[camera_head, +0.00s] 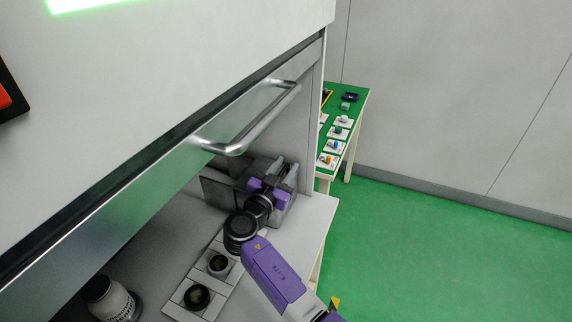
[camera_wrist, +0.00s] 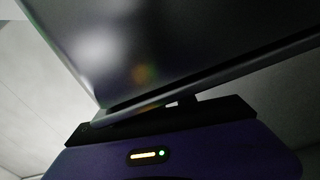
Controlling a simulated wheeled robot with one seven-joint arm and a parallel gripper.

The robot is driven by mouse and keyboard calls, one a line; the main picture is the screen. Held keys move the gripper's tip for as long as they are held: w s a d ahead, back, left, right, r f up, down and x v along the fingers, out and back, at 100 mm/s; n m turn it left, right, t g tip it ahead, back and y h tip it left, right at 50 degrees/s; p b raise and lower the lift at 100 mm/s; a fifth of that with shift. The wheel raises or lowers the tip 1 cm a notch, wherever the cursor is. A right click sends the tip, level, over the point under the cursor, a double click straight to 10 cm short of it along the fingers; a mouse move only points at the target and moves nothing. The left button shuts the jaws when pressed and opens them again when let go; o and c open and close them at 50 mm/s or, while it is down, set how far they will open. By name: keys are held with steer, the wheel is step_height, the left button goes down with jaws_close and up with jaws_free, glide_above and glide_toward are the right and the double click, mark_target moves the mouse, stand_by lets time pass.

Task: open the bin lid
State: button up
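I cannot clearly pick out a bin lid. A dark grey box-like object (camera_head: 222,190) stands inside the white machine's open bay, and my purple wrist is right beside it. My gripper (camera_head: 252,178) is at this object, but its fingers are hidden or too small to make out. In the wrist view, a large dark panel with a grey edge (camera_wrist: 190,45) fills the top, very close to my gripper's black bar (camera_wrist: 165,118). Whether the fingers touch or hold the panel's edge cannot be told.
The white machine's raised front has a metal bar handle (camera_head: 262,122) above my arm. A pale tray with round dark parts (camera_head: 183,312) and a white-and-black cylinder (camera_head: 110,300) stand to the left. A green-topped table (camera_head: 358,105) is behind. Green floor at right is clear.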

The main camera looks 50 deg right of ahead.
steer(key=shift+d, duration=0.25)
jaws_close()
steer(key=shift+w+a, duration=0.1)
stand_by(1.2)
